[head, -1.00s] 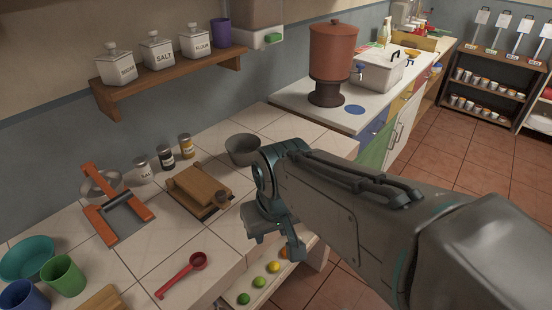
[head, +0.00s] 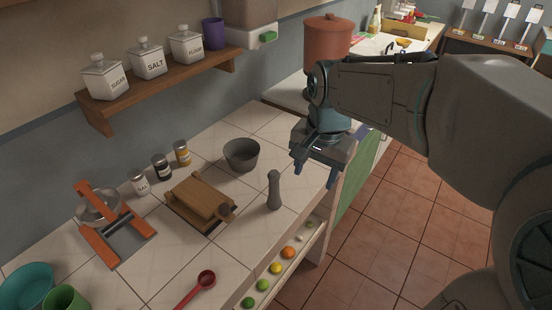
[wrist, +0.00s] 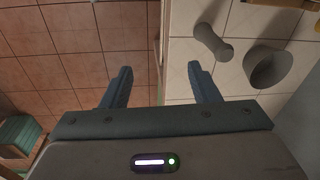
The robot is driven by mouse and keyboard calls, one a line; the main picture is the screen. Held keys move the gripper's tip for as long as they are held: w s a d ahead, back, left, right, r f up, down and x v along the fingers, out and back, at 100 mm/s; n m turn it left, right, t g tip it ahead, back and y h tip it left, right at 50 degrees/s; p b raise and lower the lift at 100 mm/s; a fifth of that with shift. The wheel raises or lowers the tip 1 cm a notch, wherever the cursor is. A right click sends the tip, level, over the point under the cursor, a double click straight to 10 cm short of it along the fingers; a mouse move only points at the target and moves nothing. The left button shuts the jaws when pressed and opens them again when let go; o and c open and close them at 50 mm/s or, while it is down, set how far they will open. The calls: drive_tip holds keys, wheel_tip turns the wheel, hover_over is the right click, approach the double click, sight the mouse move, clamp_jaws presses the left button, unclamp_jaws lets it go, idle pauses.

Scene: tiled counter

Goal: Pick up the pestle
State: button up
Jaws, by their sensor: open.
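The grey pestle (head: 274,190) stands upright on the tiled counter in the head view, near the counter's front edge. The grey mortar (head: 241,154) stands behind it, a little to the left. My gripper (head: 315,178) is open and empty, above the counter's edge and to the right of the pestle. In the wrist view the pestle (wrist: 212,43) lies beyond the right finger of my gripper (wrist: 158,82), with the mortar (wrist: 268,66) farther right. The space between the fingers shows the counter edge and floor. Nothing touches the pestle except the counter.
A wooden press (head: 203,201) sits left of the pestle, with spice jars (head: 161,166) behind it. A red spoon (head: 197,289) lies at the front. A shelf below the counter edge holds small coloured balls (head: 276,268). Bare tiles surround the pestle.

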sight(274, 173)
drive_tip(key=w+a+r+m+g+p, duration=0.1)
drive_tip(key=w+a+r+m+p, duration=0.15)
drive_tip(key=w+a+m, duration=0.35)
drive_tip(key=shift+n+h, duration=0.3)
drive_tip(key=f, duration=0.2)
drive_tip(key=w+a+f, duration=0.1)
drive_tip(key=f, duration=0.5)
drive_tip(key=shift+w+a, duration=0.4)
drive_tip(key=shift+w+a+f+p, duration=0.15)
drive_tip(key=shift+f+p, duration=0.15)
drive_tip(key=shift+f, duration=1)
drive_tip(key=shift+w+a+f+p, duration=0.15)
drive_tip(key=shift+f+p, duration=0.1)
drive_tip(key=shift+f, duration=1)
drive_tip(key=shift+d, duration=0.1)
drive_tip(key=shift+c, duration=0.3)
clamp_jaws()
